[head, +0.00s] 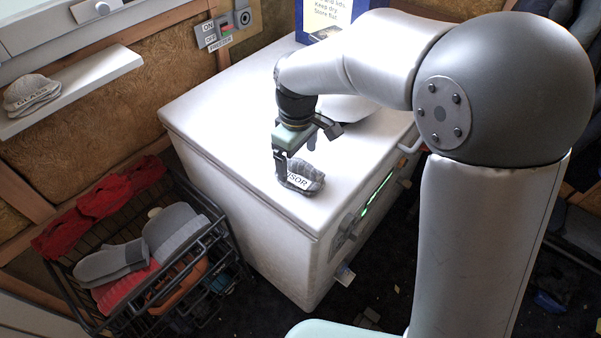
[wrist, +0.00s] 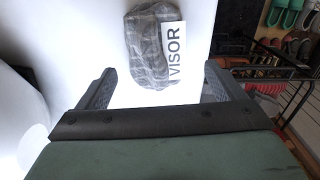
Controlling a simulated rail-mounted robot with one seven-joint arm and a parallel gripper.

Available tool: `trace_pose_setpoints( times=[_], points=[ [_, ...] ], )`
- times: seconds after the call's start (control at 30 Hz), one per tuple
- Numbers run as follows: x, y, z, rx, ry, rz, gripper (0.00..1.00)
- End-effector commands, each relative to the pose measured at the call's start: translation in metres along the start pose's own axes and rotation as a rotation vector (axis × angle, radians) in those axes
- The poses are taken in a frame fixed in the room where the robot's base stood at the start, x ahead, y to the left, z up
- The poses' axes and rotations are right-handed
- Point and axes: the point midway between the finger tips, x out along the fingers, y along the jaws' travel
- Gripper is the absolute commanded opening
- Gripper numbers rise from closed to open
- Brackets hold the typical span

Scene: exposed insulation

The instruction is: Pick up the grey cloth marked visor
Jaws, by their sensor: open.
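The grey cloth (head: 304,174) is a crumpled bundle with a white label reading VISOR. It lies on the white top of the freezer chest (head: 215,115), near its front corner. In the wrist view the cloth (wrist: 146,45) lies ahead of the fingertips, between the lines of the two fingers, with its label on the right side. My gripper (head: 283,168) is above the chest top, beside the cloth and partly in front of it in the head view. In the wrist view my gripper (wrist: 158,82) is open, with nothing between its fingers.
A similar grey cloth marked GLASS (head: 32,94) sits on a white shelf (head: 90,85) at the left. A black wire basket (head: 215,235) with gloves and red cloth stands left of the chest. A blue box (head: 312,22) stands at the back. The chest's left top is clear.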

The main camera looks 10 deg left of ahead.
Motion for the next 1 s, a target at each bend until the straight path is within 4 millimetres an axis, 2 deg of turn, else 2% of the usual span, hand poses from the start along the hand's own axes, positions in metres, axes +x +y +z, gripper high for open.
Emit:
trace_pose_setpoints(
  times=[0.17, 0.4, 0.7, 0.73, 0.8, 0.9, 1.0],
  points=[
    [0.015, 0.001, 0.003, 0.000, -0.003, -0.002, 0.89],
    [0.048, 0.004, 0.005, 0.000, -0.002, -0.001, 0.89],
    [0.054, 0.004, 0.004, 0.000, 0.000, 0.000, 0.89],
    [0.054, 0.004, 0.004, 0.000, 0.000, 0.000, 0.84],
    [0.054, 0.004, 0.004, 0.000, 0.000, 0.000, 0.64],
    [0.054, 0.004, 0.004, 0.000, 0.000, 0.000, 0.41],
    [0.054, 0.004, 0.004, 0.000, 0.001, 0.000, 0.41]
  ],
)
